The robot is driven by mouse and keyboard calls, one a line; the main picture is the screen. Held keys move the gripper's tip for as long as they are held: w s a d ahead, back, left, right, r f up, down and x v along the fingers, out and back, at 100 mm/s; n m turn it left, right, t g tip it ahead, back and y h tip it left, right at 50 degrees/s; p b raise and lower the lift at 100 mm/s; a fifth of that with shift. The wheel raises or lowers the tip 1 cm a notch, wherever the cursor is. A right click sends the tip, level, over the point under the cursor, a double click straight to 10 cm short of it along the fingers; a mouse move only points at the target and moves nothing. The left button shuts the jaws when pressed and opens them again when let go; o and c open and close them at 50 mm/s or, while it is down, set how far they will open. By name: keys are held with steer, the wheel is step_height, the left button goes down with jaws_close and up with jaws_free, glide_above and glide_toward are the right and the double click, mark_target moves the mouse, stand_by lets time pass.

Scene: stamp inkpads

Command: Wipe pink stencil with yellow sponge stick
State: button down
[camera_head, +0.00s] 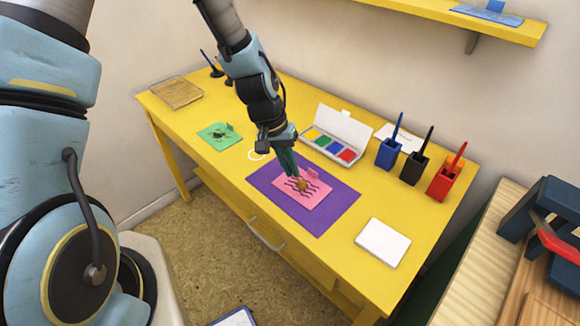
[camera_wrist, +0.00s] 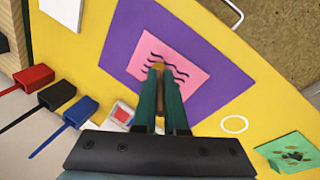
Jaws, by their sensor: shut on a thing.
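The pink stencil (camera_head: 311,194) with black wavy lines lies on a purple mat (camera_head: 342,204) on the yellow table. It also shows in the wrist view (camera_wrist: 185,55), with the mat (camera_wrist: 222,82) around it. My gripper (camera_head: 298,178) is over the stencil, its green fingers pointing down.
A green stencil (camera_head: 219,136) lies to the left. An open ink box (camera_head: 337,135) stands behind the mat. Blue (camera_head: 388,153), black (camera_head: 414,167) and red (camera_head: 446,178) holders with sticks stand right. A white block (camera_head: 383,242) lies at the front right.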

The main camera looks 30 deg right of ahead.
steer(key=shift+r+p, duration=2.15)
steer(key=shift+r, duration=0.85)
